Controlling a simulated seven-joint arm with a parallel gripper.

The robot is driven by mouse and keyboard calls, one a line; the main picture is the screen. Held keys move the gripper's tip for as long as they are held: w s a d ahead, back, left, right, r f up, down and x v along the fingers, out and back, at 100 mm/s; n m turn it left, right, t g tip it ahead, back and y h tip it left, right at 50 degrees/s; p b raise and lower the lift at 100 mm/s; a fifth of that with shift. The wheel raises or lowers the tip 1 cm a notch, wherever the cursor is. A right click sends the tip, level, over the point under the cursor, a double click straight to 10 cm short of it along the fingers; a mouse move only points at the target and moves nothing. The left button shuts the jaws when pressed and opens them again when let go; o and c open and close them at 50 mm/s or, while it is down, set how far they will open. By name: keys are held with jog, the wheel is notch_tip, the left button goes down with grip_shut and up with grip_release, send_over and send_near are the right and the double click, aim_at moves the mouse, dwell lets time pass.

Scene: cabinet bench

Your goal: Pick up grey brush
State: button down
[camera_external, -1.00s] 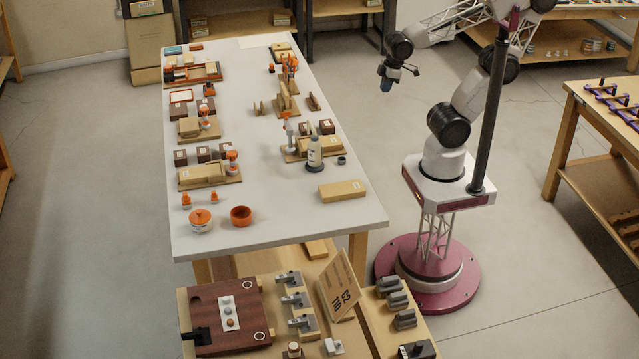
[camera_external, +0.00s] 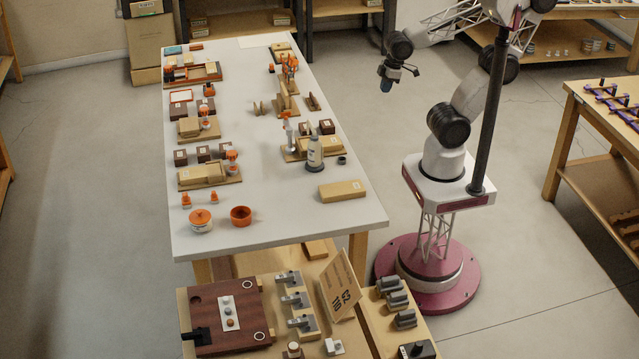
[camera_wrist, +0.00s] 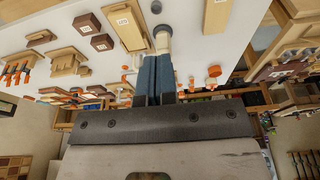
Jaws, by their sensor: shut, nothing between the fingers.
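I cannot clearly pick out a grey brush. An upright cream-coloured piece with a grey base (camera_external: 315,153) stands near the right edge of the white table, but it is too small to identify. In the wrist view a pale, rounded piece (camera_wrist: 162,38) shows just beyond my fingertips; I cannot tell its distance. My gripper (camera_external: 386,85) hangs in the air right of the table, apart from everything on it. Its blue fingers (camera_wrist: 158,60) are shut together and hold nothing.
The white table (camera_external: 265,208) carries wooden blocks, dark boxes and orange pieces. A wooden block (camera_external: 342,190) and an orange bowl (camera_external: 241,215) lie toward its front. A lower bench with a brown board (camera_external: 228,318) and a tilted sign (camera_external: 341,286) stands in front.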

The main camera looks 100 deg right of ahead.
dwell(0.4)
jog(key=c, duration=0.5)
grip_release()
